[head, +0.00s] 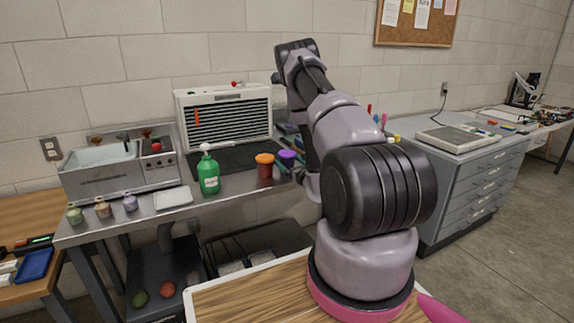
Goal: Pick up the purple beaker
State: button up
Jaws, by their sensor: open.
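The purple beaker (287,156) stands on the metal bench, just right of an orange-topped dark red cup (265,167). Its purple upper part shows; the lower part is partly covered by my gripper. My gripper (288,170) is at the end of the arm that comes down at the beaker, small and partly hidden behind my own arm links. It is open, with its fingers close to the beaker; I cannot tell whether they touch it.
A green pump bottle (208,172) stands left of the cup. A white slatted unit (225,115) and a dark mat (220,160) lie behind. Small jars (103,208), a white tray (173,198) and a metal sink unit (100,170) occupy the left. Grey drawers (470,190) stand right.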

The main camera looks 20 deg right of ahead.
jog(key=w, duration=0.4)
jog(key=shift+w+a, duration=0.1)
jog(key=shift+w, duration=0.3)
jog(key=c, duration=1.3)
